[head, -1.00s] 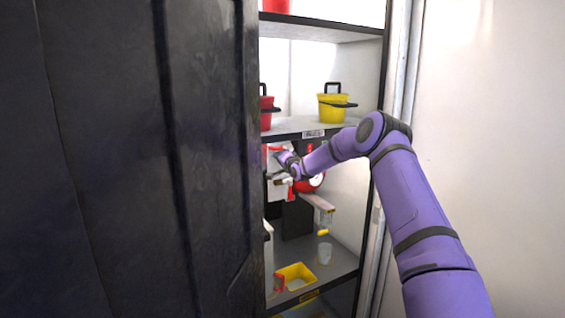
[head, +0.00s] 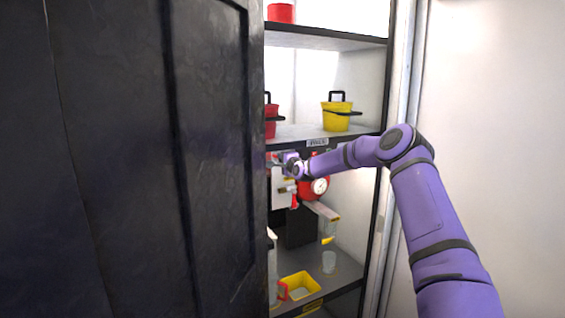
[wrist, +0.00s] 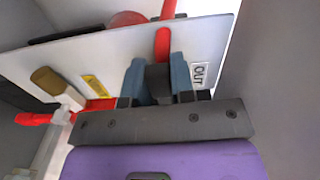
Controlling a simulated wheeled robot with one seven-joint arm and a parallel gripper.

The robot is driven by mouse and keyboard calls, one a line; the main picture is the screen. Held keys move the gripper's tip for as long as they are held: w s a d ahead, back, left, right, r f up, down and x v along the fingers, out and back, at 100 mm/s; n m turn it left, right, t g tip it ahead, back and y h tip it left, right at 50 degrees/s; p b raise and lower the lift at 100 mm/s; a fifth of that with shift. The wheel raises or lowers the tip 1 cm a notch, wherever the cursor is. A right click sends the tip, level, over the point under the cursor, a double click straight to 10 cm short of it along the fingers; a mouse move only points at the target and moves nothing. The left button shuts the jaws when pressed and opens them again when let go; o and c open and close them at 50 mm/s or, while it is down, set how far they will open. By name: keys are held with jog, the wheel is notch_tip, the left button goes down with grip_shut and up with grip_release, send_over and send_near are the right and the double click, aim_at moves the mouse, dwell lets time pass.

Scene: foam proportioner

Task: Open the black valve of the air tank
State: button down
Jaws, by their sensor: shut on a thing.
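My gripper (wrist: 160,88) is shut on a small black part (wrist: 158,77), which looks like the black valve handle. Its blue-grey fingers stand on both sides of this part. A red pipe (wrist: 163,45) rises behind it, in front of a white panel (wrist: 205,55) with an OUT label (wrist: 200,75). In the head view, my gripper (head: 290,165) is inside the cabinet, just under the middle shelf. A red round tank with a white gauge (head: 320,186) is to its right, probably the air tank. The held part is too small to see in the head view.
A dark door (head: 150,160) covers the cabinet's left side. The shelf above holds a yellow bucket (head: 337,118) and a red bucket (head: 270,120). A yellow bin (head: 300,285) stands below. In the wrist view, a brass-coloured lever (wrist: 47,80) and red pipe (wrist: 35,119) are at left.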

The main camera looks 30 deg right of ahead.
jog(key=shift+d, duration=0.1)
jog(key=c, duration=1.2)
grip_release()
jog(key=shift+c, duration=0.2)
jog(key=s, duration=1)
jog(key=shift+s+d, duration=0.15)
jog(key=shift+s, duration=0.25)
